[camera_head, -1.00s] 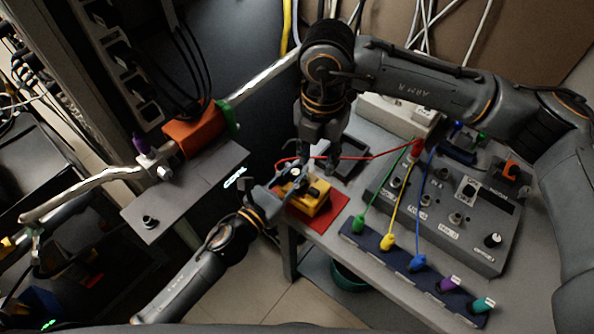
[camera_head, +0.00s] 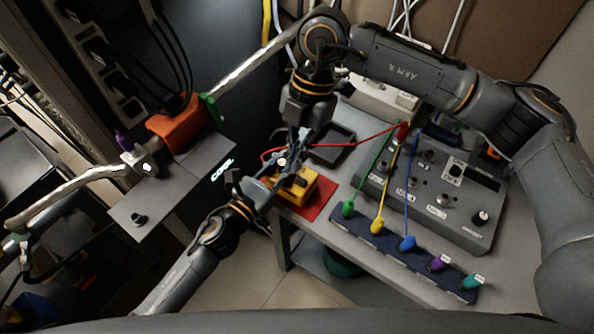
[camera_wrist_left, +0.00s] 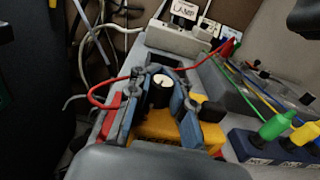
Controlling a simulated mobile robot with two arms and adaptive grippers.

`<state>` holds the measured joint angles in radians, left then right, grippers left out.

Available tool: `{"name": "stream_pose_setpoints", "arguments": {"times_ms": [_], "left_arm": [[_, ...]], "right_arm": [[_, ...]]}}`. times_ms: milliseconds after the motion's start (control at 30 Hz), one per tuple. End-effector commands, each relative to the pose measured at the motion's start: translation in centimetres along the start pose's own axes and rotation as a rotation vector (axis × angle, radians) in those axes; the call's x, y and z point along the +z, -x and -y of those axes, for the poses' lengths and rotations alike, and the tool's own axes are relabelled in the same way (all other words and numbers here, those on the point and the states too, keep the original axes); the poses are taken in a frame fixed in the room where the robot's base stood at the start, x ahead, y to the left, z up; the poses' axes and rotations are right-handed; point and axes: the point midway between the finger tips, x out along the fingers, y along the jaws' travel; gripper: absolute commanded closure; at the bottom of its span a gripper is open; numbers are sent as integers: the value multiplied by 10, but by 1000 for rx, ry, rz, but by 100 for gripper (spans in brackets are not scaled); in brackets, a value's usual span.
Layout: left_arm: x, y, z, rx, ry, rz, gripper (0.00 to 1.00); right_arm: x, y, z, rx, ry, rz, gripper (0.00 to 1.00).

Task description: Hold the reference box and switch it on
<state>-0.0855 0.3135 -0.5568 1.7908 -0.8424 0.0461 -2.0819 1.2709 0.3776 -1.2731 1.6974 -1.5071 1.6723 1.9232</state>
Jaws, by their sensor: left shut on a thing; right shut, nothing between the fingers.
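The reference box (camera_head: 305,193) is a small yellow box on a red mat (camera_head: 322,200) at the table's near left corner. My left gripper (camera_head: 283,178) comes from the lower left and is shut on it. In the left wrist view, its blue-grey fingers (camera_wrist_left: 158,112) stand on either side of the yellow body (camera_wrist_left: 165,127). A black knob with a pale top (camera_wrist_left: 161,91) shows between them. My right gripper (camera_head: 292,147) is shut and empty, pointing down just above the box. Whether it touches the box is unclear, and the fingers partly hide the box top.
A red cable (camera_head: 355,142) runs behind the box to a grey control panel (camera_head: 425,205). A blue strip (camera_head: 390,248) with several coloured plugs lies on the right. A dark tray (camera_head: 333,147) is behind the box. The table edge is close beside the box.

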Motion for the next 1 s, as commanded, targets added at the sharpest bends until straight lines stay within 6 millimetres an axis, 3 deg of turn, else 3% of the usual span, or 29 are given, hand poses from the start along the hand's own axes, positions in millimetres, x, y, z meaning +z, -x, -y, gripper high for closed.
{"name": "stream_pose_setpoints", "arguments": {"times_ms": [167, 533, 733, 1000], "left_arm": [[-1, 0, 0, -1, -1, -1, 100], [-1, 0, 0, -1, -1, -1, 100], [-1, 0, 0, -1, 0, -1, 100], [-1, 0, 1, -1, 0, -1, 100]], "right_arm": [[-1, -24, 1, -4, 1, -3, 100], [-1, -102, 1, -3, 1, -2, 100], [29, -87, 0, 0, -2, 1, 100], [38, -84, 0, -1, 1, 1, 100]]}}
